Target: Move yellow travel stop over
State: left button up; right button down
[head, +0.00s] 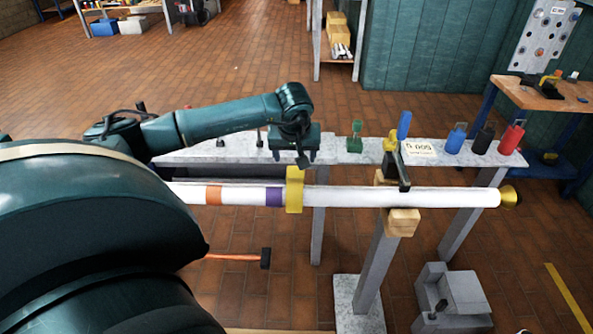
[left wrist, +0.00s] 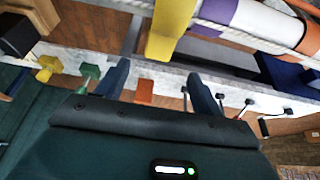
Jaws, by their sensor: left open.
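The yellow travel stop (head: 294,190) is a collar around the white mast (head: 340,196), just right of the purple band (head: 274,196). It also shows at the top of the left wrist view (left wrist: 170,28), beside the purple band (left wrist: 220,13). My left gripper (head: 303,160) is at the stop's upper edge in the head view; I cannot tell whether they touch. In the left wrist view its fingers (left wrist: 160,80) are apart with nothing gripped, and the stop lies beyond the fingertips. My right gripper is not in view.
The mast rests on a wooden block (head: 403,222) under a black clamp (head: 404,172); a gold cap (head: 510,196) ends it. An orange band (head: 213,195) lies left. An orange-handled tool (head: 238,257) shows below.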

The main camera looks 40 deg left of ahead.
aim_at(295, 171)
pick_arm(q)
jog(key=x, duration=0.8)
jog(key=shift+b, duration=0.3)
jog(key=shift+w+a+f, duration=0.1)
jog(key=shift+w+f, duration=0.05)
jog(key=shift+f, duration=0.3)
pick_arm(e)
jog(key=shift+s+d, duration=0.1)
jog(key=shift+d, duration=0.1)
pick_arm(q)
jog(key=shift+c, duration=0.6)
